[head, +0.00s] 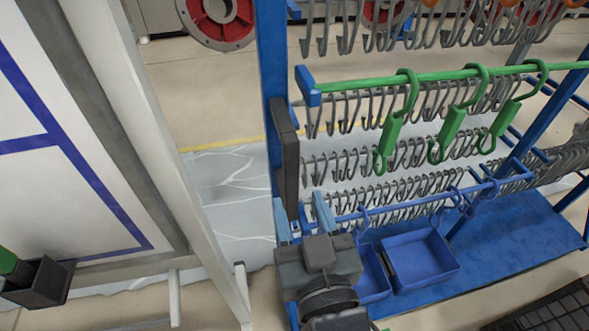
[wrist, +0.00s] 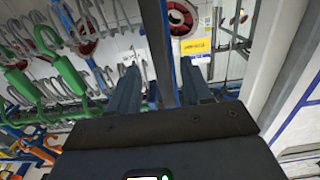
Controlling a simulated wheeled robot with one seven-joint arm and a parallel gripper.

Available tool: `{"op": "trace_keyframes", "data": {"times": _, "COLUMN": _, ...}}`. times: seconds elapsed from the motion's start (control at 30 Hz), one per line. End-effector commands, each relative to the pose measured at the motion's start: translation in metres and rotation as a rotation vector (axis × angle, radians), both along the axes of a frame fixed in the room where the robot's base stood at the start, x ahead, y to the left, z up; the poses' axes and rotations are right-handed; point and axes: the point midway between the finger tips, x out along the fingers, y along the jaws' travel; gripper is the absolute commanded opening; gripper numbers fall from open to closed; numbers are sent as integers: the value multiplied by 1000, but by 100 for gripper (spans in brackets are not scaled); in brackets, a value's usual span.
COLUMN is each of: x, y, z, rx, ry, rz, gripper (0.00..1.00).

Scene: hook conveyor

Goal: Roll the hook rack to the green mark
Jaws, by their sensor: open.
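The hook rack is a blue frame (head: 274,70) carrying rows of grey hooks, in the middle and right of the head view. A dark upright bar (head: 288,165) is fixed along its near left post. My gripper (head: 302,207) is open, its two light-blue fingers spread apart at the lower end of this bar. In the wrist view the open gripper (wrist: 161,84) has the rack's upright (wrist: 156,55) showing between its fingers. I cannot tell whether either finger touches it. No green floor mark is clearly visible.
Green hooks (head: 450,128) hang from a green rail (head: 440,77). Blue bins (head: 425,262) sit low on the rack. A white frame (head: 135,120) with a panel stands close on the left. Bare floor (head: 200,85) lies behind, with a yellow line (head: 222,144).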

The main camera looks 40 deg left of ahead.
Motion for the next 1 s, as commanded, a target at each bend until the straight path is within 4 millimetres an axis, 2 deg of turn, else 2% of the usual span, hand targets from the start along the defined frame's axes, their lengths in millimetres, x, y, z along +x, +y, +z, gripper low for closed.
{"op": "trace_keyframes", "data": {"times": 0.5, "x": 42, "y": 51, "z": 2, "rx": 0, "ry": -1, "rz": 2, "gripper": 49}}
{"op": "trace_keyframes", "data": {"times": 0.7, "x": 50, "y": 59, "z": 1, "rx": 1, "ry": -1, "rz": 2, "gripper": 49}}
{"op": "trace_keyframes", "data": {"times": 0.93, "x": 50, "y": 60, "z": 1, "rx": 1, "ry": -1, "rz": 1, "gripper": 49}}
{"op": "trace_keyframes", "data": {"times": 1.0, "x": 50, "y": 60, "z": 1, "rx": 1, "ry": -1, "rz": 1, "gripper": 44}}
